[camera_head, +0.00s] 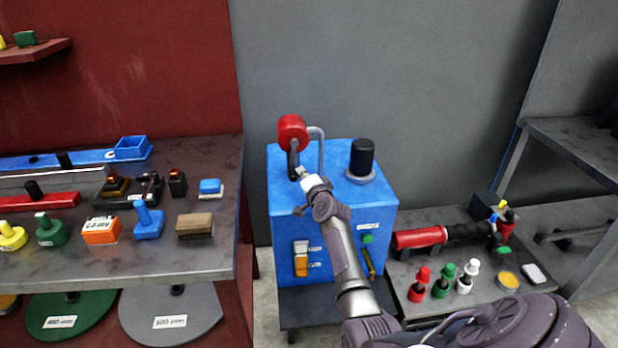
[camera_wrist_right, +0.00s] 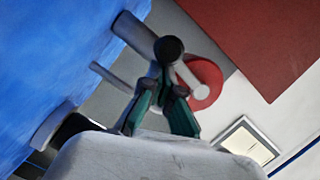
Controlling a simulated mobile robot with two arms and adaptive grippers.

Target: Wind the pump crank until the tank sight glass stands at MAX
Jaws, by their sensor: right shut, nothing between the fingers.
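The blue pump unit (camera_head: 330,200) stands against the grey wall. On top are a red round part (camera_head: 292,130), a bent grey pipe (camera_head: 319,145) and a dark crank arm (camera_head: 293,162) below the red part. The front window, apparently the sight glass (camera_head: 301,258), is pale above and orange below; its labels are too small to read. My right gripper (camera_head: 302,176) is at the unit's top left, by the crank arm. In the right wrist view its green fingers (camera_wrist_right: 165,92) are shut and empty, close to a black round knob (camera_wrist_right: 168,48); contact is unclear. My left gripper is out of view.
A black cylinder (camera_head: 361,158) stands on the unit's top right. A yellow lever (camera_head: 369,263) and a green button (camera_head: 368,239) are on its front. A crowded bench (camera_head: 150,262) is at left. A low table (camera_head: 388,270) at right holds a red-black tool and bottles.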

